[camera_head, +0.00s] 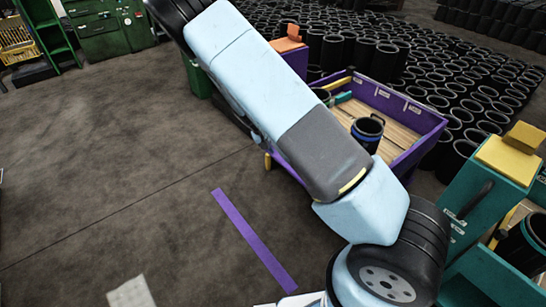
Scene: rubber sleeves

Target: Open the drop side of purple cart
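The purple cart (412,117) stands right of centre, behind my arm. Its wooden floor shows inside purple walls, and a black sleeve with a blue band (367,134) stands in it. My arm crosses in front of the cart's near left part and hides most of that side. Only a strip of purple panel (288,165) shows below the arm there. I cannot tell whether the drop side is up or down, and its latches are not clear. My gripper is not in view.
A teal cart (495,205) with a yellow top (508,158) stands close at the right. Many black sleeves (450,85) fill the floor behind. A purple strip (253,240) lies on open dark floor at left. Green cabinets (105,28) stand at the far left.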

